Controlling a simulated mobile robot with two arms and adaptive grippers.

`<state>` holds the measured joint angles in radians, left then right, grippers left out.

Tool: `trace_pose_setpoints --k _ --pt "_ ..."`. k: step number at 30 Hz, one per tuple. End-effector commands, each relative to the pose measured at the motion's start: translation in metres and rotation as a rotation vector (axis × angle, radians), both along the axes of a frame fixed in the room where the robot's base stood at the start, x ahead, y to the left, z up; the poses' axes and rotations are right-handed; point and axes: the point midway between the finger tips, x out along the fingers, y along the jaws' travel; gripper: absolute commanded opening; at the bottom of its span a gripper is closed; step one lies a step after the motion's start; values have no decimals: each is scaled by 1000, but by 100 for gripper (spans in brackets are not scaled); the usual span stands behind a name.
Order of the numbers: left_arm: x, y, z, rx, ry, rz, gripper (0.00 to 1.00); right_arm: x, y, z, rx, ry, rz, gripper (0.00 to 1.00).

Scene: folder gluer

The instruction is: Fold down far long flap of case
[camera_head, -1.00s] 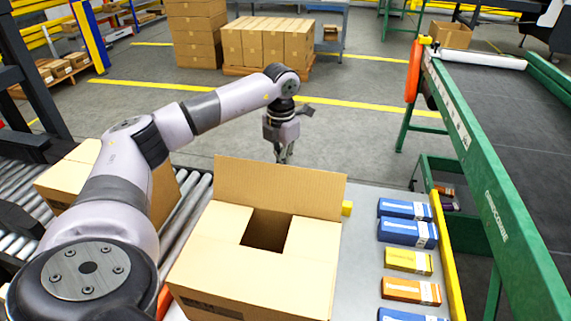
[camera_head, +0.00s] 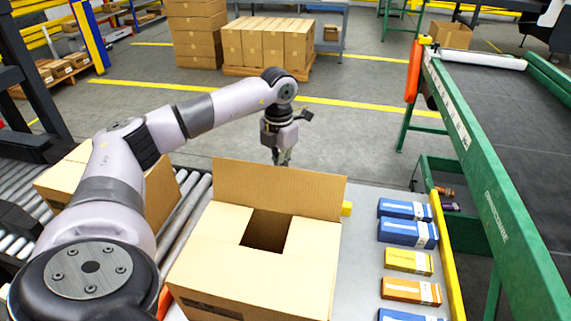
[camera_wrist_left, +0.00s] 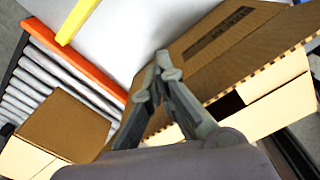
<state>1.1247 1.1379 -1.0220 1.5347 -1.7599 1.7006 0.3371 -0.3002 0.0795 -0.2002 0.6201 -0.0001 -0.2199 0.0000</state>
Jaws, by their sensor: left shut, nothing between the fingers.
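The open cardboard case (camera_head: 250,285) stands on the grey table. Its far long flap (camera_head: 280,188) stands upright along the far edge. The side flaps lie inward and the near part of the top is covered, leaving a dark square opening (camera_head: 267,231) at the middle. My left gripper (camera_head: 281,161) is shut and empty, beyond the far flap, with its tips just above the flap's top edge in the head view. In the left wrist view the shut fingertips (camera_wrist_left: 163,62) are beside the brown flap (camera_wrist_left: 240,62); I cannot tell whether they touch. My right gripper is not in view.
Blue, yellow and orange small boxes (camera_head: 411,261) line the table right of the case. A yellow rail (camera_head: 447,255) and a green-framed conveyor (camera_head: 500,200) stand further right. Another carton (camera_head: 65,180) sits on rollers at left.

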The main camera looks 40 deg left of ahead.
Motion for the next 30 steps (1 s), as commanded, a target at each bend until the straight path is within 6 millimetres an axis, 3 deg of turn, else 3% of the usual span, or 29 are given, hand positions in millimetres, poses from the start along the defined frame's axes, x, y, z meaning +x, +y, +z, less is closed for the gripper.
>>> trace_pose_setpoints --k 12,25,30 --pt "-44 -23 -1 1 1 -1 0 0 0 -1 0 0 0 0" --pt "-50 -27 0 -1 1 0 0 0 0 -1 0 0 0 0" --pt "-64 -34 -2 1 2 -2 0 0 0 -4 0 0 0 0"
